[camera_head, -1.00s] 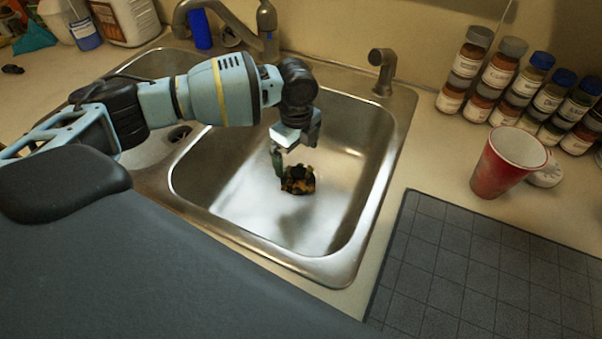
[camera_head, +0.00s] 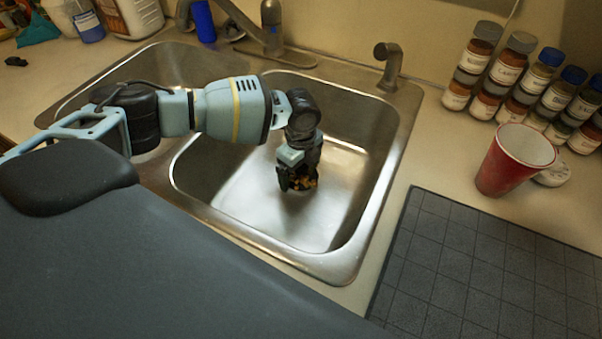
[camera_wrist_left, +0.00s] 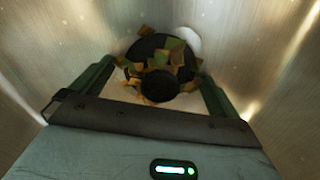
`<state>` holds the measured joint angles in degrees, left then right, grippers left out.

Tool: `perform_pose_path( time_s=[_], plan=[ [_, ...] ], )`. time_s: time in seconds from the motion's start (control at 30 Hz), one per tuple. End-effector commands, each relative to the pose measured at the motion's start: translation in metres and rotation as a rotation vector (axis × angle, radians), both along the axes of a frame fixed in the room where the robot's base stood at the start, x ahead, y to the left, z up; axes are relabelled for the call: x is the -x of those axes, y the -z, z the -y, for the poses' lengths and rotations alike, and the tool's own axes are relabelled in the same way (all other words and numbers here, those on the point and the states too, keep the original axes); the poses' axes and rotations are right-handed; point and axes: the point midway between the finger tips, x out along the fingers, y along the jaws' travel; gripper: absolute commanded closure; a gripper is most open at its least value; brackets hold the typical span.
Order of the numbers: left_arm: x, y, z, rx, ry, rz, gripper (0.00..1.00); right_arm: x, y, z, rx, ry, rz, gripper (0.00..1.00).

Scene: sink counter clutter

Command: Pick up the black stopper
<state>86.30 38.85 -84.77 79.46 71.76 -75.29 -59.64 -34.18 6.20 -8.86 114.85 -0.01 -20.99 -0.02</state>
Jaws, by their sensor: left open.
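The black stopper (camera_wrist_left: 158,87) lies at the bottom of the right sink basin (camera_head: 240,212), with brown and green scraps on and around it. It has a round dark knob on top. My left gripper (camera_head: 297,187) points down into the basin, right over the stopper. In the left wrist view the open fingers (camera_wrist_left: 155,85) stand on either side of the stopper. In the head view the gripper hides most of the stopper, and only some yellow-brown scraps show below the fingers. Whether the fingers touch the stopper I cannot tell. My right gripper is not in view.
The basin's metal walls surround my gripper. A faucet (camera_head: 272,30) and a small spout (camera_head: 388,65) stand behind the sink. A red cup (camera_head: 512,165), a white lid (camera_head: 553,175) and several spice jars (camera_head: 475,60) stand at right. A dark grid mat (camera_head: 470,265) lies in front.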

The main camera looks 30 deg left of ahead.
Motion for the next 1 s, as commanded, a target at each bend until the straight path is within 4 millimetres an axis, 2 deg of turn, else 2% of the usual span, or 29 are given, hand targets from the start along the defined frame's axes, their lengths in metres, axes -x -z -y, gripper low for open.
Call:
perform_pose_path(
  time_s=[0.13, 0.6, 1.0],
  plan=[
    [-0.0001, -0.0005, 0.0000, 0.000, 0.000, 0.000, 0.00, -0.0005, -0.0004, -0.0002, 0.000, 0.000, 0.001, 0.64],
    [0.0005, 0.0005, -0.0002, -0.001, 0.000, -0.001, 0.62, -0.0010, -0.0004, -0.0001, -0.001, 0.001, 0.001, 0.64],
    [0.0029, 0.0028, -0.0006, -0.003, 0.000, -0.008, 0.62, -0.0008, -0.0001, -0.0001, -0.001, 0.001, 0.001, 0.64]
  ],
)
